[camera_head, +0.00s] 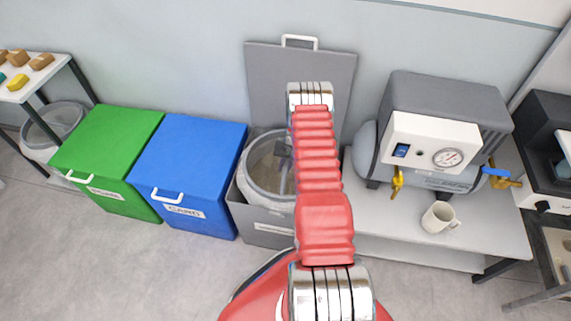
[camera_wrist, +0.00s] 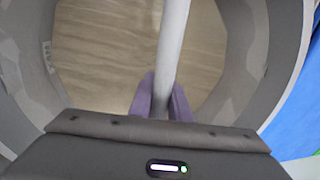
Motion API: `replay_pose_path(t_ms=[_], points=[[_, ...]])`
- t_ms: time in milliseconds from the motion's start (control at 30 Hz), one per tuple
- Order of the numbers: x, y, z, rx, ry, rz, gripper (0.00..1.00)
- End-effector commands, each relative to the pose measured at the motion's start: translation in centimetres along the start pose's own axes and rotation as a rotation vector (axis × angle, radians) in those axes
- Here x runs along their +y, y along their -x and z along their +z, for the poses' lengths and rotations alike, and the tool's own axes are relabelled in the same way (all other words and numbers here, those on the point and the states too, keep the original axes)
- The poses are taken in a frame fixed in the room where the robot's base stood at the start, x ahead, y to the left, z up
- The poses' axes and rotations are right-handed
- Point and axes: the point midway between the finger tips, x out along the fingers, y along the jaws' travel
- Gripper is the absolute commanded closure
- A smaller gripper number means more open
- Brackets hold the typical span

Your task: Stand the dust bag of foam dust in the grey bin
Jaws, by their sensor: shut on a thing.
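The grey bin (camera_head: 262,220) stands in the middle of the head view with its lid (camera_head: 268,85) raised against the wall. The dust bag (camera_head: 259,184), round, pale and open-topped, is upright inside the bin's opening. Its grey patchy wall (camera_wrist: 262,50) and brown contents (camera_wrist: 110,50) fill much of the wrist view. My gripper (camera_wrist: 160,98) is shut on the bag's pale bar (camera_wrist: 172,40), which runs across the mouth. My red arm covers the bin's right side in the head view. I cannot tell whether the bag rests on the bin's floor.
A blue bin (camera_head: 190,150) and a green bin (camera_head: 110,145), both with closed lids, stand left of the grey bin. On the right, a low table (camera_head: 380,232) holds a compressor (camera_head: 430,125) and a mug (camera_head: 440,217). The floor in front is clear.

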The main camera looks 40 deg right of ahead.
Motion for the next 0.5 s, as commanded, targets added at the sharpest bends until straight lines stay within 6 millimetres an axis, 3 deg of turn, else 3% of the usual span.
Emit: replay_pose_path(t_ms=[500], points=[[0.7,-3.8,-0.1,0.002,0.001,0.0,1.0]])
